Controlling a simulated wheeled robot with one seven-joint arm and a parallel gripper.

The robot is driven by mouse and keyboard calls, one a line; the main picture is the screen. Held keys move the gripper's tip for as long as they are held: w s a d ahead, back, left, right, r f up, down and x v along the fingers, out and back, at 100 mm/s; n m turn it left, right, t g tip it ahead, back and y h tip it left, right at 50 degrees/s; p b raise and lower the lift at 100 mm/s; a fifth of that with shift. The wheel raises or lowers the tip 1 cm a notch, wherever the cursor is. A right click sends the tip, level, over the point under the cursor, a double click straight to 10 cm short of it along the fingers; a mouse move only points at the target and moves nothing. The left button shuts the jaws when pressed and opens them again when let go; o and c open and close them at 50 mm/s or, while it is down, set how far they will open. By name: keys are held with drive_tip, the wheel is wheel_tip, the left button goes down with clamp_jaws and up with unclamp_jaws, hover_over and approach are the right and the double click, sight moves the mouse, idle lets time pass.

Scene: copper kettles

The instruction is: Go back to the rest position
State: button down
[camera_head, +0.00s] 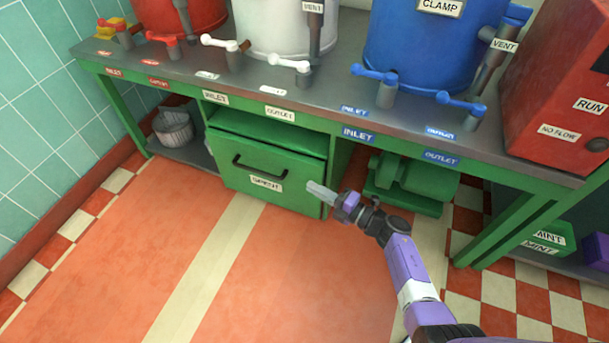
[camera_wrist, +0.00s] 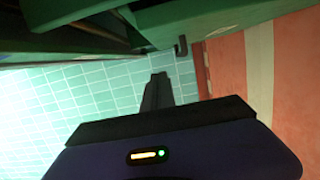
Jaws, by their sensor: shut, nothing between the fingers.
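My gripper (camera_head: 322,193) is shut and empty. In the head view it is at the end of my purple arm, in front of the right edge of the green drawer marked SPENT (camera_head: 262,180). That drawer sits under the bench and has a dark handle; it looks slightly pulled out. In the wrist view my gripper's shut fingers (camera_wrist: 157,92) point toward the teal tiled wall, with green bench parts above them. I cannot tell the exact gap between the fingertips and the drawer.
The bench (camera_head: 240,92) holds red, white and blue (camera_head: 425,45) vessels with valve levers along its front. A red RUN box (camera_head: 565,90) stands at right. A green pump-like unit (camera_head: 410,182) and a grey bucket (camera_head: 172,130) are underneath. The orange floor (camera_head: 270,270) in front is clear.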

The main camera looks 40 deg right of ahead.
drive_tip(key=shift+v, duration=1.55)
drive_tip(key=s+d+r+m+t+h, duration=0.25)
drive_tip(key=d+r+m+h, duration=0.25)
drive_tip(key=r+m+h, duration=0.3)
drive_tip(key=s+a+r+m+g+y, duration=0.15)
drive_tip(key=s+a+r+m, duration=0.25)
drive_tip(key=s+a, duration=0.45)
drive_tip(key=s+a+r+m+g, duration=0.2)
drive_tip(key=s+a+r+m, duration=0.35)
drive_tip(key=s, duration=0.65)
drive_tip(key=s+a+r+m+g+y, duration=0.1)
drive_tip(key=s+a+r+m, duration=0.3)
drive_tip(key=s+a, duration=0.45)
wheel_tip(320, 180, up, 32)
drive_tip(key=d+p, duration=0.1)
drive_tip(key=p, duration=3.1)
drive_tip(key=shift+s+f, duration=0.2)
drive_tip(key=shift+s, duration=0.25)
drive_tip(key=shift+d, duration=0.1)
